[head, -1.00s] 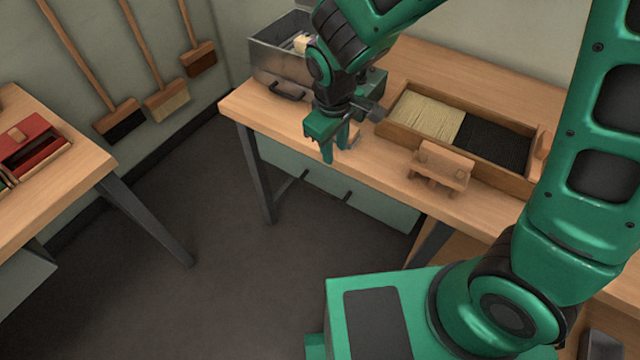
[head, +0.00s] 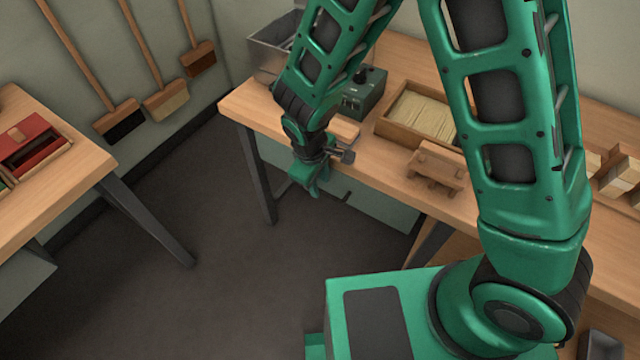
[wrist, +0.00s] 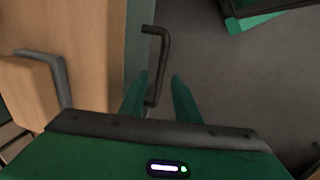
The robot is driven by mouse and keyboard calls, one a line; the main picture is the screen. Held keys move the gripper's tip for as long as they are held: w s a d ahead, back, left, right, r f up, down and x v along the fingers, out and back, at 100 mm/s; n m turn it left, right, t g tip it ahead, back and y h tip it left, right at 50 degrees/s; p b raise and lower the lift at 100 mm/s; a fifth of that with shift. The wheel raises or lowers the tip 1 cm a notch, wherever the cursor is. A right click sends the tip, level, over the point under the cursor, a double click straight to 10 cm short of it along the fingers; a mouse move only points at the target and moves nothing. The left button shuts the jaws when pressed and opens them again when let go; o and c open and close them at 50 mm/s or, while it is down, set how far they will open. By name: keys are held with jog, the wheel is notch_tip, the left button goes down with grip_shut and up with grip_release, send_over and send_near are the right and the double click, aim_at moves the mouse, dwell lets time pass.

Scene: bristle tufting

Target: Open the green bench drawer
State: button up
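The pale green drawer front (head: 385,207) hangs under the edge of the back bench and looks closed. My arm and gripper cover part of it. In the wrist view the drawer front is a narrow grey-green strip (wrist: 137,40) along the bench edge. Its dark bar handle (wrist: 164,62) stands out from it. My gripper (head: 312,190) is in front of the drawer, pointing down, just off the bench edge. In the wrist view my gripper's two green fingers (wrist: 160,90) are apart. The handle's lower end shows between them, nearer the left finger; I cannot tell whether it touches.
On the bench (head: 250,112) stand a metal bin (head: 268,52), a green box with a knob (head: 362,98), a wooden tray of bristles (head: 420,112) and a small wooden stand (head: 438,165). A second bench (head: 75,175) is at the left. The floor (head: 225,250) between is clear.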

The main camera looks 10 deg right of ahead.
jog(key=shift+w+d+f, duration=0.1)
jog(key=shift+w+f, duration=0.05)
jog(key=shift+f, duration=0.9)
jog(key=shift+c, duration=0.2)
